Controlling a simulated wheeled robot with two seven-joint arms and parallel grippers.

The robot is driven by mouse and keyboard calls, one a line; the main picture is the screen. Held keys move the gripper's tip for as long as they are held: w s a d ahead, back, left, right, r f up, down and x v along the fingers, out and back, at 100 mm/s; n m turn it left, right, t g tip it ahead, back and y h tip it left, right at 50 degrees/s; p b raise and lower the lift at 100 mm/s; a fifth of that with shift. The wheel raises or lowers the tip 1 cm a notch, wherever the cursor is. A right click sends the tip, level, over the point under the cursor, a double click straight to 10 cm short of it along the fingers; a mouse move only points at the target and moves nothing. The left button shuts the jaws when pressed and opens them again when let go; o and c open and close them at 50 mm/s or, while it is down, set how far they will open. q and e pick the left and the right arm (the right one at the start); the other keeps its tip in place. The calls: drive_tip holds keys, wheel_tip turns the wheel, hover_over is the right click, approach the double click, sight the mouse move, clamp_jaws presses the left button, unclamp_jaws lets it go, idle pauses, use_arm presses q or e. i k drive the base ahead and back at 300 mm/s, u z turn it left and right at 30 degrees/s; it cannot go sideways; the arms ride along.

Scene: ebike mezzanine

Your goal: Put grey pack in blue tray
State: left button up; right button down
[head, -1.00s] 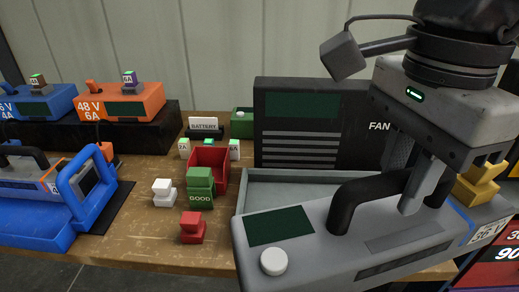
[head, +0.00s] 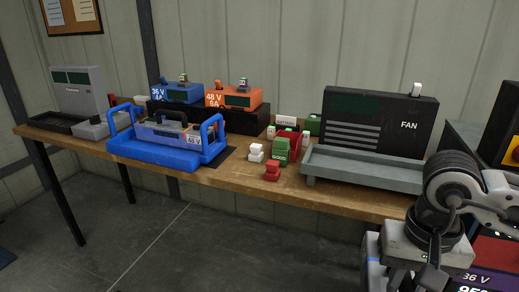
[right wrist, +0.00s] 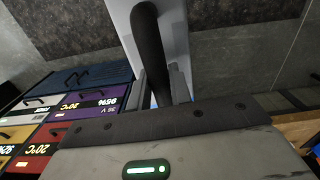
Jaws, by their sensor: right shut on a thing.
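The blue tray (head: 140,152) with its two upright blue handles stands at the table's left-middle in the head view. A grey pack with a dark handle and a 48 V label (head: 172,134) sits in it. My right gripper (right wrist: 158,85) is shut on the black handle of another grey pack (right wrist: 178,28), seen in the right wrist view. My left gripper is not in view.
A fan unit with a grey shelf (head: 365,171) stands on the table's right. Small white, green and red blocks (head: 272,170) sit between it and the blue tray. Blue and orange chargers (head: 234,96) are behind. A rack of labelled packs (right wrist: 75,110) is beside my right gripper.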

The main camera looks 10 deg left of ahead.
sight(158, 152)
drive_tip(key=u, duration=0.05)
drive_tip(key=k, duration=0.1)
drive_tip(key=u, duration=3.15)
drive_tip(key=k, duration=1.3)
drive_tip(key=z, duration=1.4)
drive_tip(key=i, duration=1)
